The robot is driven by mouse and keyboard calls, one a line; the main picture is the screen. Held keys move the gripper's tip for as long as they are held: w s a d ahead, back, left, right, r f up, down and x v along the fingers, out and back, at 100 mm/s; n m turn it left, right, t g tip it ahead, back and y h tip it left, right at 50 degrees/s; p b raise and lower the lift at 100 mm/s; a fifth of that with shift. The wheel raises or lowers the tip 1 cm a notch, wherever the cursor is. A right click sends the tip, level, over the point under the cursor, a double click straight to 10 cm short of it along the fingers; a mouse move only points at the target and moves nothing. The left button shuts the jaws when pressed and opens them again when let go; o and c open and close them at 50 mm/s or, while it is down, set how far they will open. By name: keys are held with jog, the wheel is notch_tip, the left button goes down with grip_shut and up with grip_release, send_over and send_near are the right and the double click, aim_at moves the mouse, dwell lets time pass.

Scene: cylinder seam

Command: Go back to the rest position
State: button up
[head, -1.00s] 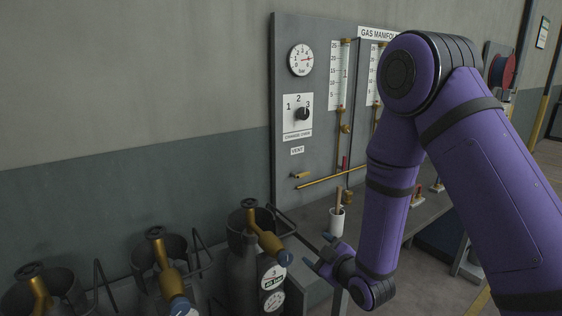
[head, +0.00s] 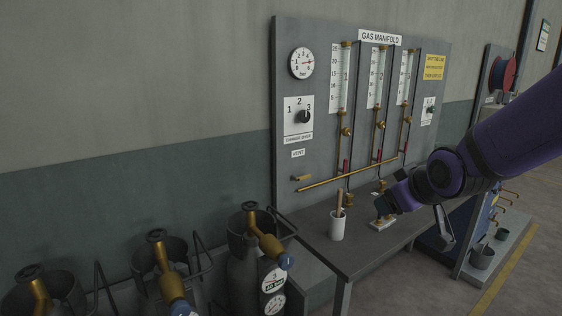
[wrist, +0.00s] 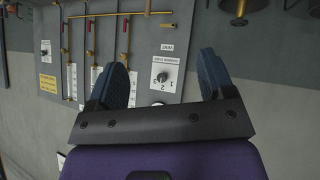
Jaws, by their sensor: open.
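My gripper (head: 384,206) is over the bench in the head view, in front of the lower part of the gas manifold panel (head: 327,125). Its blue fingers appear just above a small pale block (head: 381,224) on the bench; I cannot tell whether they touch it. In the wrist view my gripper (wrist: 162,80) has its two blue fingers spread apart with nothing between them. The panel (wrist: 150,40) shows upside down beyond them, with the changeover knob (wrist: 163,77) seen through the gap.
A white cup (head: 337,226) holding a stick stands on the bench (head: 350,255). Gas cylinders with brass valves stand at left, the nearest (head: 243,280) beside the bench. A bucket (head: 482,257) is at right. Open floor shows at lower right.

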jog(key=s+d+r+m+g, duration=0.2)
jog(key=s+d+r, duration=0.1)
jog(key=s, duration=0.8)
jog(key=s+d+r+m+g+h, duration=0.1)
jog(key=s+r, duration=0.4)
jog(key=s, duration=0.6)
jog(key=d+m+g, duration=0.1)
jog(key=d+m, duration=0.1)
jog(key=shift+s+m+h, duration=0.2)
jog(key=shift+m+h, duration=0.1)
